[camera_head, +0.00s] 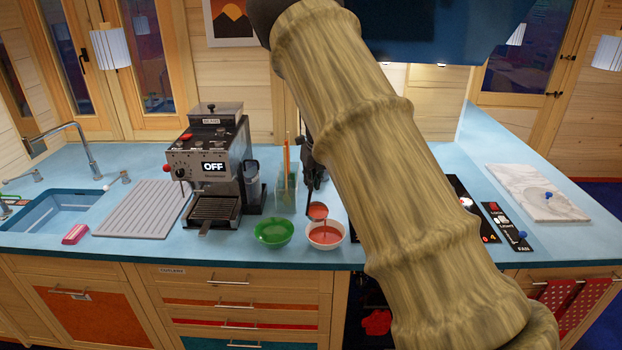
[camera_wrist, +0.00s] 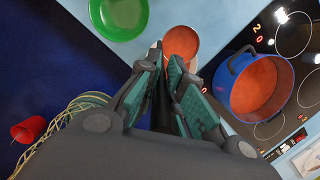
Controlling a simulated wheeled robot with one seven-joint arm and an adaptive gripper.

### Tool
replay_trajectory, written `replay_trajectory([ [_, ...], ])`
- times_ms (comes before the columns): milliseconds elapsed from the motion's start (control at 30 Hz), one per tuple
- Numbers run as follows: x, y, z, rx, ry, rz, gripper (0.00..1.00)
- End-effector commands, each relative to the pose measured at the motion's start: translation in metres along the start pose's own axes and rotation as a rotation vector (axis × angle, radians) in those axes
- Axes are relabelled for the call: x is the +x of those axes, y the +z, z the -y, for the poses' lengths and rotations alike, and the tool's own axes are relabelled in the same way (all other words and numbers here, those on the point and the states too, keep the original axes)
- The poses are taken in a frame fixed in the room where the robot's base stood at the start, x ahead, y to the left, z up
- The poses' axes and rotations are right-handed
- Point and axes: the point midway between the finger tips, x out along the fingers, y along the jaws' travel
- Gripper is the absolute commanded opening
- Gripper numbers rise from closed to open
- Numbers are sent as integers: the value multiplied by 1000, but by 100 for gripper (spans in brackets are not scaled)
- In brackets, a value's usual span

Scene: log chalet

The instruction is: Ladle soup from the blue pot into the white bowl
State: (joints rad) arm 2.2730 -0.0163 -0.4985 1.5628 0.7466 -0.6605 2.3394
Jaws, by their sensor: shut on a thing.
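My gripper (camera_wrist: 172,92) is shut on the dark handle of the ladle (camera_wrist: 181,43). In the head view, the gripper is partly hidden behind my arm. The ladle's cup (camera_head: 318,211) holds red soup and is just above the back rim of the white bowl (camera_head: 326,246). The bowl has red soup in it and stands near the counter's front edge. It also shows at the top of the wrist view (camera_wrist: 186,5). The blue pot (camera_wrist: 233,92), with orange-red soup, stands on the hob right of the gripper in the wrist view. My arm hides the pot in the head view.
A green bowl (camera_head: 272,233) stands just left of the white bowl. A coffee machine (camera_head: 210,165) and a ribbed drainboard (camera_head: 143,208) are further left. A glass holder with sticks (camera_head: 286,190) stands behind the bowls. A marble board (camera_head: 540,193) lies at the right.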

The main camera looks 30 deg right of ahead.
Motion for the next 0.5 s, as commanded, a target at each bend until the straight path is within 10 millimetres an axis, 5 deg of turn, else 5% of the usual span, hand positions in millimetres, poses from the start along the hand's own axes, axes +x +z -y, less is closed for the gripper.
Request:
replay_trajectory([
  [500, 1, -23, 4, 10, 20, 125, 0],
])
